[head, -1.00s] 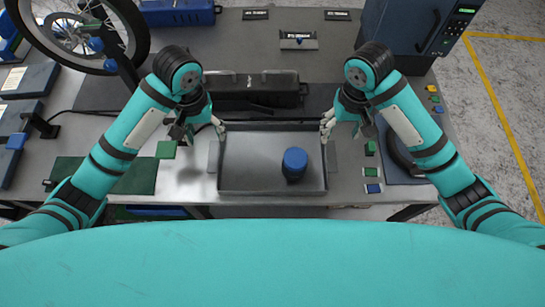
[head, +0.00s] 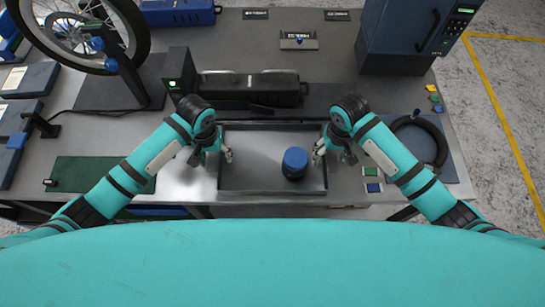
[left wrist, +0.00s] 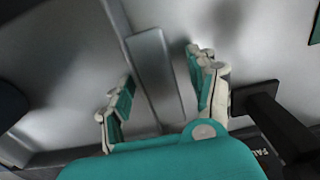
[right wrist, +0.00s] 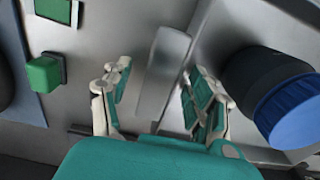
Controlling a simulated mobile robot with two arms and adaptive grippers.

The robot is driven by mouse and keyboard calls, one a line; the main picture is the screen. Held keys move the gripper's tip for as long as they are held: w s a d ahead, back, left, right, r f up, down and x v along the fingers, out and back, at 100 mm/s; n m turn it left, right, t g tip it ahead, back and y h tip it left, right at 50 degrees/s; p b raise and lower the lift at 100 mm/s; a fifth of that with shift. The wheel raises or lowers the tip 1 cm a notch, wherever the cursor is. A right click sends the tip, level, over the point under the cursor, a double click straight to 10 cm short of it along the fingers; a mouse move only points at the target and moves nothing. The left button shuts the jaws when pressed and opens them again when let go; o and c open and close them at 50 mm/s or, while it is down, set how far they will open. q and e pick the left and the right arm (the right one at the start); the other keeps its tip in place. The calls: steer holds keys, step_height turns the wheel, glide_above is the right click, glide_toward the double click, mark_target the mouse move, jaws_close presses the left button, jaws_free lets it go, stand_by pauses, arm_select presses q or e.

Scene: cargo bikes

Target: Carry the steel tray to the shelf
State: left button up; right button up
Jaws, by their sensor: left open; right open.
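The steel tray (head: 255,180) lies on the grey workbench in front of me in the head view, with a dark, blue-capped container (head: 294,163) standing inside it at the right. My left gripper (head: 228,155) is open at the tray's left side. In the left wrist view the tray's left handle flap (left wrist: 160,75) shows between the open fingers (left wrist: 160,90). My right gripper (head: 318,155) is open at the tray's right side. In the right wrist view the right handle flap (right wrist: 165,70) shows between its open fingers (right wrist: 160,100). I cannot tell whether any finger touches the flaps.
A long black case (head: 250,90) lies just behind the tray. A bike wheel stand (head: 125,85) is at the left and a blue cabinet (head: 405,35) at the back right. A green mat (head: 95,175) lies left, and green and blue blocks (head: 372,187) lie right.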

arm_select(q)
steer(key=shift+c, duration=0.4)
arm_select(e)
steer(key=shift+c, duration=0.4)
arm_select(q)
steer(key=c, duration=1.1)
arm_select(e)
steer(key=c, duration=1.1)
arm_select(q)
steer(key=shift+a, duration=0.1)
jaws_close()
arm_select(e)
jaws_close()
arm_select(q)
steer(key=shift+r, duration=0.1)
arm_select(e)
steer(key=shift+d, duration=0.1)
